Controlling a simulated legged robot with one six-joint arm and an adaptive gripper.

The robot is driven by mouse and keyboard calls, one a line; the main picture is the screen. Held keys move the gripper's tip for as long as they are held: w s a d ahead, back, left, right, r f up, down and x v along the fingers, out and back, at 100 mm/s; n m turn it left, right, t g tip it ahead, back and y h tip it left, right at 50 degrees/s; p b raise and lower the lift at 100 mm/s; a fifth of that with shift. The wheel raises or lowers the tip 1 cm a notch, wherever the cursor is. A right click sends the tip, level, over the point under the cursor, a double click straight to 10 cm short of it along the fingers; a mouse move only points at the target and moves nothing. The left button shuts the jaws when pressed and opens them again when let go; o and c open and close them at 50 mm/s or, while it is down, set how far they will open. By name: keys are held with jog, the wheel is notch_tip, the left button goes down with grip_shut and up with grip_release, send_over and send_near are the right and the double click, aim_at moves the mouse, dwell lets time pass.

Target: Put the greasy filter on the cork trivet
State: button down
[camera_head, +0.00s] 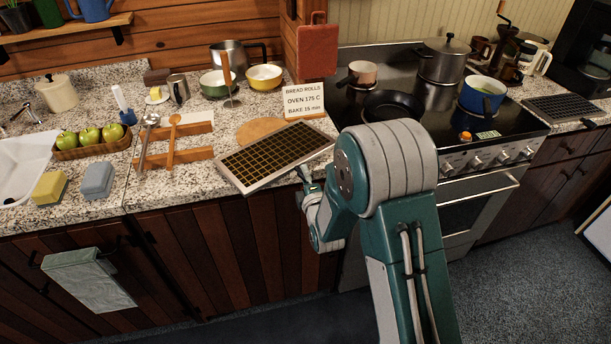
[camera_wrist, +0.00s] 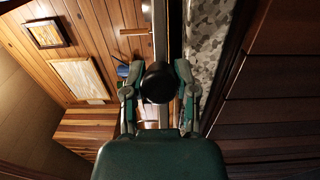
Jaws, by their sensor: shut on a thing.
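The greasy filter (camera_head: 275,157) is a flat metal-framed panel with a brownish-yellow mesh. It is over the counter's front edge, in front of the cork trivet. My gripper (camera_head: 305,182) is shut on its right front side. In the wrist view my gripper's fingers (camera_wrist: 158,92) are on either side of a round black knob (camera_wrist: 157,80), with a pale narrow strip, apparently the filter's edge (camera_wrist: 160,28), beyond. The round cork trivet (camera_head: 258,130) lies on the counter just behind the filter, which hides its front part. I cannot tell whether the filter touches the trivet or counter.
A recipe card (camera_head: 305,98) stands right behind the trivet. Wooden spoon (camera_head: 172,135) and ladle (camera_head: 147,135) lie on rests at left. Bowls (camera_head: 264,77) stand behind. The stove with a black pan (camera_head: 392,105) is at right. A dark grille (camera_head: 562,108) lies beyond it.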

jog(key=shift+f, duration=0.25)
jog(key=shift+c, duration=2)
grip_release()
jog(key=shift+s+r, duration=0.1)
jog(key=shift+r, duration=0.1)
jog(key=v, duration=1.2)
jog(key=s+d+r+m+g+h, duration=0.3)
jog(key=d+r+m+g, duration=0.4)
jog(key=r+m, duration=0.4)
jog(key=s+d+r+m+g, duration=0.1)
jog(key=s+d+r+m, duration=0.1)
jog(key=s, duration=0.4)
jog(key=s+d+r+m+g+h, duration=0.1)
jog(key=s+d+r+m+g, duration=0.1)
jog(key=s+m, duration=0.2)
jog(key=s+d+r+m+g+h, duration=0.1)
jog(key=s+m, duration=0.3)
jog(key=s, duration=0.5)
jog(key=shift+s+d+r+g, duration=0.35)
jog(key=shift+d+r, duration=0.25)
jog(key=shift+d, duration=0.25)
